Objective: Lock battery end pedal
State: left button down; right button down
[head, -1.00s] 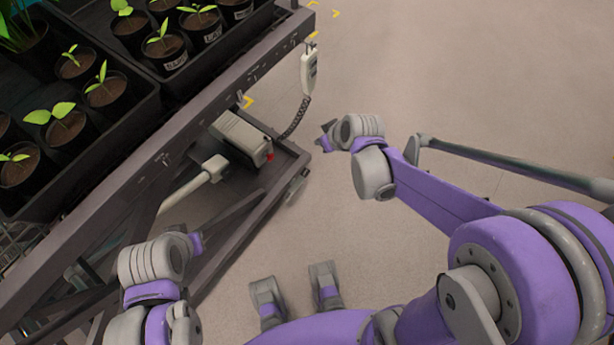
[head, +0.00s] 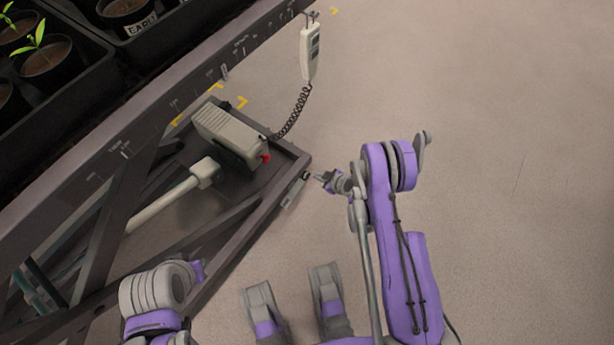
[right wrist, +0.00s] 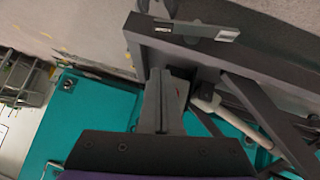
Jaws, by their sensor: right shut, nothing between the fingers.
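The battery box (head: 228,134) is a grey housing with a red button, low on the dark lift frame. At that end of the base frame, a small grey metal pedal (head: 295,192) sits on the outer side. In the right wrist view the pedal (right wrist: 195,29) is a flat light plate with a small label, on the dark beam. My right gripper (head: 325,178) is shut and empty, just right of the frame corner, close to the pedal; contact cannot be told. Its grey fingers (right wrist: 164,78) point toward the beam. My left arm shows at lower left; its fingers are hidden.
A white hand control (head: 310,50) hangs on a coiled cord from the upper rail (head: 215,75). Black trays (head: 85,75) of potted seedlings stand above. A pale actuator rod (head: 160,209) crosses the frame. The floor (head: 480,150) to the right is clear.

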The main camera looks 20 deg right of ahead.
aim_at(303, 174)
dwell(0.3)
